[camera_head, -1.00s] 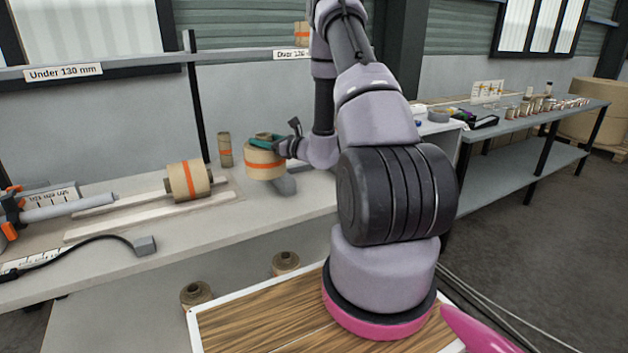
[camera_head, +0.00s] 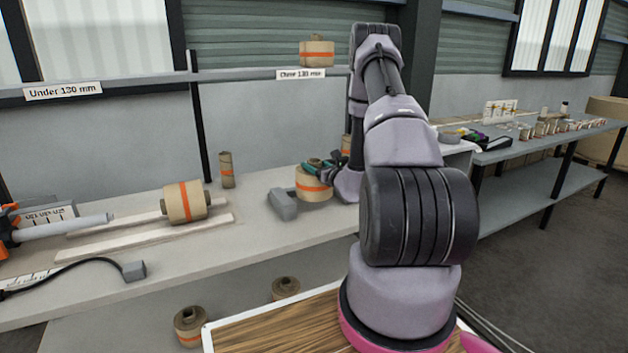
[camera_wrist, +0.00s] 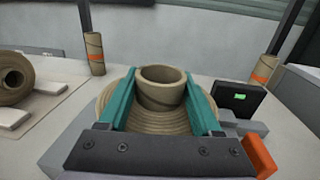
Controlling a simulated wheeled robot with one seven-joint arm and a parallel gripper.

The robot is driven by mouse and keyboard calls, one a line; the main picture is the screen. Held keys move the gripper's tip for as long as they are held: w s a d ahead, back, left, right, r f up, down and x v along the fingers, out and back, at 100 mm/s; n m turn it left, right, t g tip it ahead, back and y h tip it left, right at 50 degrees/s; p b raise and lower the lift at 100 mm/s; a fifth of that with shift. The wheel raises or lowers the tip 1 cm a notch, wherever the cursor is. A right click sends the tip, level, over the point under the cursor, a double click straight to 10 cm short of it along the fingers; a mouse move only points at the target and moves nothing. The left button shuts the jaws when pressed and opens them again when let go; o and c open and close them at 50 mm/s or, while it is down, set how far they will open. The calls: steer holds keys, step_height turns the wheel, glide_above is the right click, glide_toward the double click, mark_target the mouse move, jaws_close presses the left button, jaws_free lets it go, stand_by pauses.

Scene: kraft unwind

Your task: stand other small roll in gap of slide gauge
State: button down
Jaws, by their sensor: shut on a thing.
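My gripper (camera_wrist: 160,100) is shut on the core of a small brown kraft roll (camera_head: 314,190) with an orange band. In the wrist view the teal fingers lie on either side of the core tube (camera_wrist: 161,88), with the wound roll face below them. The roll is upright. The slide gauge shows a grey jaw (camera_head: 284,204) just left of the roll in the head view. In the wrist view its dark display (camera_wrist: 240,98) with green digits is right of the roll. The roll appears between the gauge's grey parts; its base contact is hidden.
Another banded roll (camera_head: 185,202) lies on its side over pale rails at left. A thin banded tube (camera_head: 227,170) stands behind. One roll (camera_head: 317,52) sits on the upper shelf above the "Over 130 mm" label. A black cable (camera_head: 75,258) crosses the bench front.

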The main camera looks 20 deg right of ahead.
mark_target(309, 188)
steer(key=shift+f, duration=2.1)
steer(key=shift+f, duration=0.1)
steer(key=shift+c, duration=0.3)
jaws_free()
steer(key=shift+f, duration=0.1)
